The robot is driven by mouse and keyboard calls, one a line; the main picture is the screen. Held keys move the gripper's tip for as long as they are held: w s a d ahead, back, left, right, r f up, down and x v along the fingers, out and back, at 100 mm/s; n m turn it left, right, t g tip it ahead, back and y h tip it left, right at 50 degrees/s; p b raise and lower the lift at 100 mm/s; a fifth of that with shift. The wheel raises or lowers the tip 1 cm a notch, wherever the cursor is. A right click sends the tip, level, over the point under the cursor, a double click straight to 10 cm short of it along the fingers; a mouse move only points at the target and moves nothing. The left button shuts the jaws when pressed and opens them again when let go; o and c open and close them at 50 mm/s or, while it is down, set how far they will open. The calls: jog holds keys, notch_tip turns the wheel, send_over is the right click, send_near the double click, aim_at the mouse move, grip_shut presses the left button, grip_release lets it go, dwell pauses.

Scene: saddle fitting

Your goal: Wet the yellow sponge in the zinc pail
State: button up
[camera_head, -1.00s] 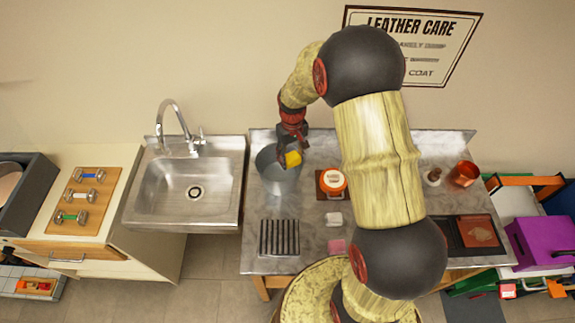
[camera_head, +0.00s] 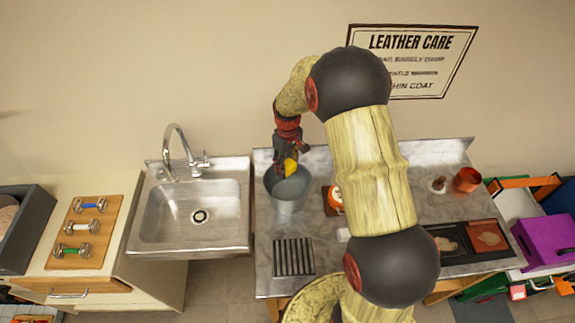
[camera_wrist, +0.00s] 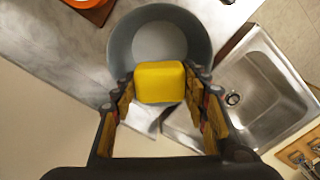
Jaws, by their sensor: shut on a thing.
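The yellow sponge (camera_wrist: 160,82) is a rounded block between the two fingers of my gripper (camera_wrist: 160,90), which is shut on it. In the head view the sponge (camera_head: 290,167) shows at the mouth of the zinc pail (camera_head: 285,204), below my gripper (camera_head: 291,160). The pail is a grey round tub standing on the metal worktop left of my arm. In the wrist view the pail (camera_wrist: 122,45) lies beyond the sponge, and its grey inside shows. I cannot tell whether the sponge touches the inside of the pail.
A steel sink (camera_head: 190,215) is left of the worktop (camera_head: 330,265). A black slatted rack (camera_head: 294,257) lies in front of the pail. A copper cup (camera_head: 467,180) stands far right.

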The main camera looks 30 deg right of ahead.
notch_tip(320, 180, down, 9)
jog(key=b, duration=0.5)
jog(key=shift+r, duration=0.2)
dwell(0.6)
jog(key=shift+r+p, duration=2.15)
jog(key=shift+r, duration=1.45)
jog(key=shift+r+p, duration=1.1)
jog(key=shift+r, duration=0.95)
jog(key=shift+f, duration=0.1)
